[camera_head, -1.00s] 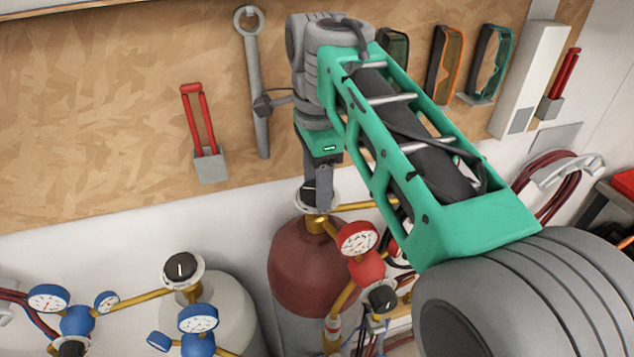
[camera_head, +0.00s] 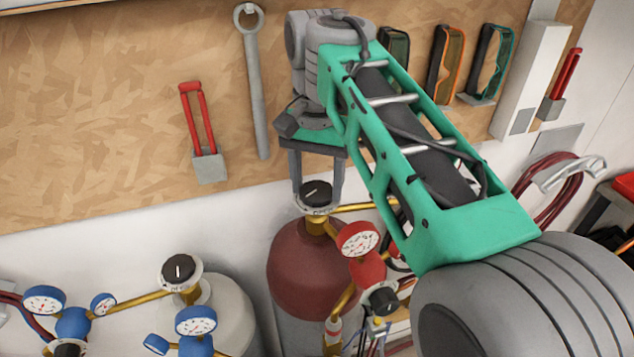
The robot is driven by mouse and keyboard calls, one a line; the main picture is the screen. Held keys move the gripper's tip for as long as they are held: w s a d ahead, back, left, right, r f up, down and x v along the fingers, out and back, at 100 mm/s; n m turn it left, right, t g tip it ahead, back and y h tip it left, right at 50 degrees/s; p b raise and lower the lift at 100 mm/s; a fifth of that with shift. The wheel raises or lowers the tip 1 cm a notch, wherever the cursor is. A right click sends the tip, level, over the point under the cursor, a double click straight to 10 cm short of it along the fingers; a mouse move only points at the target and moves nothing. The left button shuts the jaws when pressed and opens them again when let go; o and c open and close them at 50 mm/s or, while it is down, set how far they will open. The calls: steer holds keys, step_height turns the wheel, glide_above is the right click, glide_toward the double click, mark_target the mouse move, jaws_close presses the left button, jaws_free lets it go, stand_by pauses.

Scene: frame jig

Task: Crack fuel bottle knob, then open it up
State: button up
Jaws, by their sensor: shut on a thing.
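The dark red bottle (camera_head: 310,270), which I take to be the fuel bottle, stands upright below my gripper. Its black knob (camera_head: 316,194) sits on top in a pale dial ring, above a brass valve (camera_head: 318,226). The knob's white mark lies at a slant. My gripper (camera_head: 317,186) points down, with one finger at the left and one at the right of the knob, shut on it. The exact contact at the fingertips is hard to see.
A red gauge (camera_head: 360,239) and a lower black knob (camera_head: 383,300) are just right of the bottle. A white bottle (camera_head: 222,310) with its own black knob (camera_head: 179,269) and blue gauges (camera_head: 196,321) stands left.

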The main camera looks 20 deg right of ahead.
mark_target(317, 189)
steer(key=n, duration=0.6)
steer(key=shift+n, duration=0.3)
steer(key=n, duration=0.6)
steer(key=shift+n, duration=0.3)
steer(key=o, duration=1.4)
steer(key=shift+r, duration=0.1)
step_height(317, 189, up, 8)
steer(key=shift+f, duration=0.15)
